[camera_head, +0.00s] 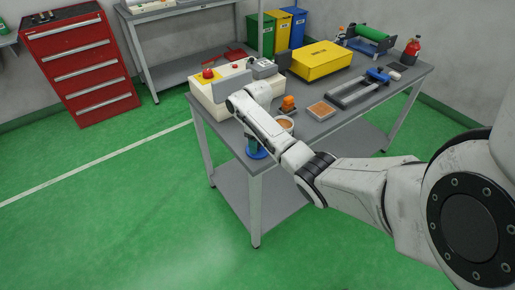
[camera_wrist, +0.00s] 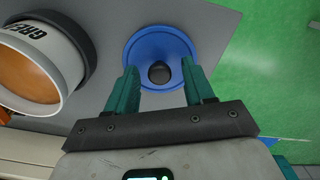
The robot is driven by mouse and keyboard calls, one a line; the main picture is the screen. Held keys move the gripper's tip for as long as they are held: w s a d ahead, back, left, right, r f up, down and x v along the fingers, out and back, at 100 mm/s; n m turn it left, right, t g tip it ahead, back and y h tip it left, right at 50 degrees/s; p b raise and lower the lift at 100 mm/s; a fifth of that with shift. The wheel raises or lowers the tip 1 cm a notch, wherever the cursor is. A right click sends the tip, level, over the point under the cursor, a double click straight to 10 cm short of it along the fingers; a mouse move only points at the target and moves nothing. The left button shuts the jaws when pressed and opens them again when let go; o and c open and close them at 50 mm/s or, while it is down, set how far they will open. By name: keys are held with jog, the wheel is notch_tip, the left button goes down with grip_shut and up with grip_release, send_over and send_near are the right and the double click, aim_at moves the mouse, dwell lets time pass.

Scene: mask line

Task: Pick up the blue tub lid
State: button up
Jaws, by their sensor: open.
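The blue tub lid (camera_wrist: 158,43) is a round blue disc with a dark knob (camera_wrist: 159,72) in its middle. In the wrist view it lies on the grey table top (camera_wrist: 225,22) near the table's edge. My gripper (camera_wrist: 162,78) is open, with its two green fingers on either side of the knob, over the lid. I cannot tell whether the fingers touch the lid. In the head view the lid (camera_head: 257,154) shows at the table's near left corner, partly hidden by my gripper (camera_head: 252,143).
A white tub with orange contents (camera_wrist: 30,68) stands left of the lid in the wrist view. In the head view an orange object (camera_head: 288,103), a tray (camera_head: 321,110), a yellow case (camera_head: 322,61) and a cream machine (camera_head: 208,96) share the table. Green floor lies beyond the edge.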

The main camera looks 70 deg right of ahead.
jog(key=shift+f, duration=0.2)
grip_shut()
dwell(0.4)
jog(key=shift+r, duration=0.1)
